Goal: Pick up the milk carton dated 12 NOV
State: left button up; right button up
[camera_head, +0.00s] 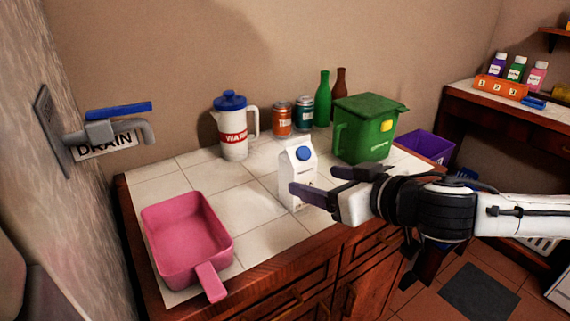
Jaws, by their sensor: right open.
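A white milk carton (298,165) with a blue round cap stands upright on the tiled counter (245,207), near its front edge. Dark print shows on its side, but I cannot read the date. My right gripper (312,183) reaches in from the right, open, with one finger in front of the carton's lower part and the other to its right. I cannot tell whether a finger touches the carton. My left gripper is not in view.
A pink pan (187,240) lies at the counter's left front. Behind the carton stand a white jug (232,135), cans (281,120) and bottles (324,100). A green bin (366,130) stands close behind my right gripper. Bare tiles lie left of the carton.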

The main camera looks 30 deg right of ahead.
aim_at(306, 174)
jog(key=x, duration=0.3)
jog(key=shift+w, duration=0.35)
jog(key=shift+w+a+f, duration=0.1)
jog(key=shift+w+f, duration=0.2)
jog(key=shift+w, duration=0.2)
jog(key=x, duration=0.2)
jog(key=p+x, duration=0.1)
jog(key=x, duration=0.1)
jog(key=shift+w+d, duration=0.3)
jog(key=shift+d, duration=0.1)
jog(key=shift+w+f, duration=0.2)
jog(key=shift+w, duration=0.2)
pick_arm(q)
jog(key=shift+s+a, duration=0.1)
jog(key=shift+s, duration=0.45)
pick_arm(e)
jog(key=c, duration=1.4)
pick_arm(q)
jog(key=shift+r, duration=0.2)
pick_arm(e)
jog(key=shift+r, duration=0.15)
jog(key=shift+c, duration=0.8)
